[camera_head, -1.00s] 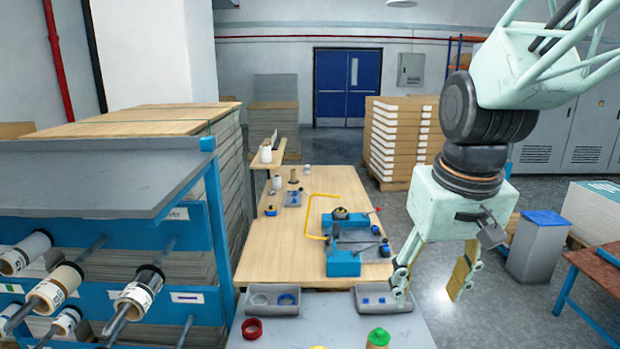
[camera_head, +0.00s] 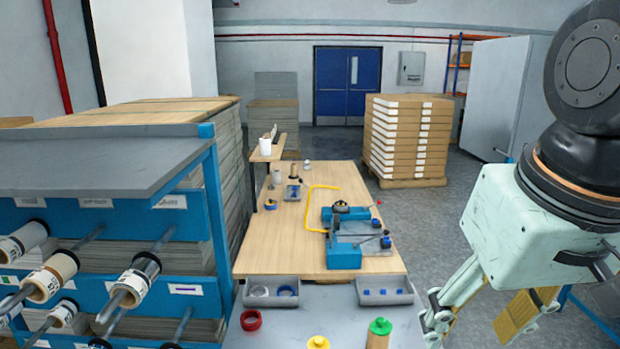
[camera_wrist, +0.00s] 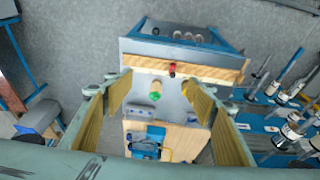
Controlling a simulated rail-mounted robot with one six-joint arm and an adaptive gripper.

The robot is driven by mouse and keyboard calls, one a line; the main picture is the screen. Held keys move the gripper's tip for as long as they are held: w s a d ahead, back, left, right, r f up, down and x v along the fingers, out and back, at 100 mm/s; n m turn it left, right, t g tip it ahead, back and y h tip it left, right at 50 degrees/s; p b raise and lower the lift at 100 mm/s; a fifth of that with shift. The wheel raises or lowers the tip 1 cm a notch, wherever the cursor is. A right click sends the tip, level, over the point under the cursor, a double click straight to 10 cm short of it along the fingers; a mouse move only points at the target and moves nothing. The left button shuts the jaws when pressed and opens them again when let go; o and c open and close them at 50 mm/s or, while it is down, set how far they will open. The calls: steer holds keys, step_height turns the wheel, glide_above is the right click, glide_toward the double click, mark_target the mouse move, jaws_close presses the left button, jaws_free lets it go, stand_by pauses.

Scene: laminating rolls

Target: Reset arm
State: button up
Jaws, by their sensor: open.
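My gripper (camera_head: 478,325) is at the lower right of the head view, pale green with tan finger pads. Its fingers are apart and nothing is between them. The wrist view also shows my gripper (camera_wrist: 172,112) with its two pads spread wide, high above the grey bench and the wooden table. The lower ends of the fingers are partly cut off in the head view.
A wooden table (camera_head: 270,240) holds a blue device (camera_head: 345,258). Grey trays (camera_head: 258,303) (camera_head: 372,300), a red ring (camera_head: 250,320) and a green-topped roll (camera_head: 379,335) are at the front. A rack with rolls (camera_head: 130,285) stands left. A box stack (camera_head: 410,140) stands behind.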

steer(key=s+f+b, duration=0.1)
steer(key=s, duration=0.6)
steer(key=shift+f+t+b, duration=0.25)
steer(key=shift+t+b, duration=0.05)
steer(key=shift+b, duration=0.1)
steer(key=shift+c, duration=0.4)
stand_by(0.3)
